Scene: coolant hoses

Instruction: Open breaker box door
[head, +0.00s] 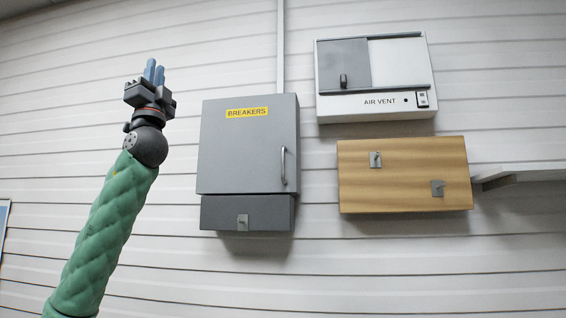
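The grey breaker box (222,165) hangs on the wall at the centre, with a yellow BREAKERS label on its door (247,140). The door looks shut, and its vertical metal handle (284,165) is on the right side. My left gripper (154,72) is raised to the left of the box and above its top edge, apart from it, pointing up. Its blue fingers look close together with nothing visible between them, but I cannot tell if they are fully shut. My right gripper is not in view.
A white air vent box (376,107) with a grey sliding panel hangs at the upper right. Below it is a wooden board (405,180) with two small metal hooks. A shelf (520,172) juts out at the far right. A conduit (281,50) runs up from the breaker box.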

